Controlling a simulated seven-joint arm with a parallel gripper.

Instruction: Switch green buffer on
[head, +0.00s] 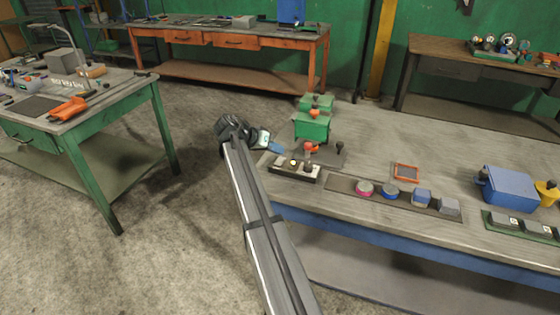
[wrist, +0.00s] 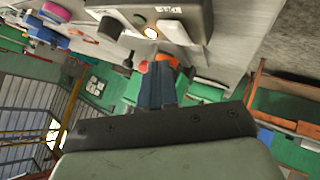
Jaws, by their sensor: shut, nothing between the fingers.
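A green machine (head: 312,127) with a red-orange part on top stands at the left end of the near workbench; I take it for the green buffer. A smaller green block (head: 318,101) is behind it. In front, a small switch box (head: 293,170) has a lit yellow lamp and dark knobs. The box (wrist: 180,28) also shows at the top of the wrist view, with the lamp and a black knob. My gripper (head: 277,149) is by the bench's left edge, left of the machine. Its blue fingers (wrist: 157,85) are together and empty, partly covering orange parts behind them.
A mat (head: 340,188) with several coloured blocks lies along the bench front (head: 375,221). A red-framed tray (head: 405,172) and a blue box (head: 508,188) are to the right. A green table (head: 110,105) stands left across open floor.

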